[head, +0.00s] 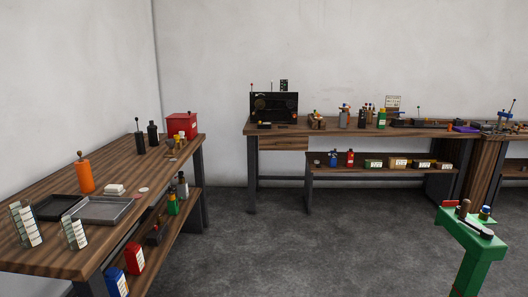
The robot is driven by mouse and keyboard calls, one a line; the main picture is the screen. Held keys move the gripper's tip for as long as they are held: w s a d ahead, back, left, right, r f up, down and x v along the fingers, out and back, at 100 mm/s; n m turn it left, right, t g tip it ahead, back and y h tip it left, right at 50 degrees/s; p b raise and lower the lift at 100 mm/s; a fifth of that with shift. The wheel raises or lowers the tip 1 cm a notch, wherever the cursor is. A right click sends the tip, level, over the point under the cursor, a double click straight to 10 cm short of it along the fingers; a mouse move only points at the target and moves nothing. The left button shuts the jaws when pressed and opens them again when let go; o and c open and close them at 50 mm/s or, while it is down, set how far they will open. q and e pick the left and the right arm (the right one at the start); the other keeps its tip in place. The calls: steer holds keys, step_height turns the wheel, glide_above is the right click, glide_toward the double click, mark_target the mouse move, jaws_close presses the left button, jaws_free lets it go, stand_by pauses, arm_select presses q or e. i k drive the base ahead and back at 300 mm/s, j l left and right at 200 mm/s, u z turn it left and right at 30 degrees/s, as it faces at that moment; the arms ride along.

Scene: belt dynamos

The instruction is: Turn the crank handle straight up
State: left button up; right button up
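A green stand (466,250) rises at the lower right, cut off by the bottom edge. On its top lies a dark crank-like arm (475,227) with an upright brown knob (463,208) at its far left end. It looks like a crank handle, but the view is too small to be sure. A black machine (286,104) stands on the back workbench, with a dark round part on its front; I cannot tell whether that part has a crank. Neither of my grippers is in view.
A wooden workbench (60,187) with trays, bottles and an orange container (85,177) fills the left. A long back workbench (225,125) (330,129) carries bottles and tools along the wall. The grey concrete floor (310,245) between them is clear.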

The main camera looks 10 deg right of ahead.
mark_target(258, 107)
steer(key=i, duration=3.15)
steer(key=i+z, duration=0.15)
steer(key=i, duration=0.4)
steer(key=i+j+z, duration=0.15)
steer(key=i, duration=0.35)
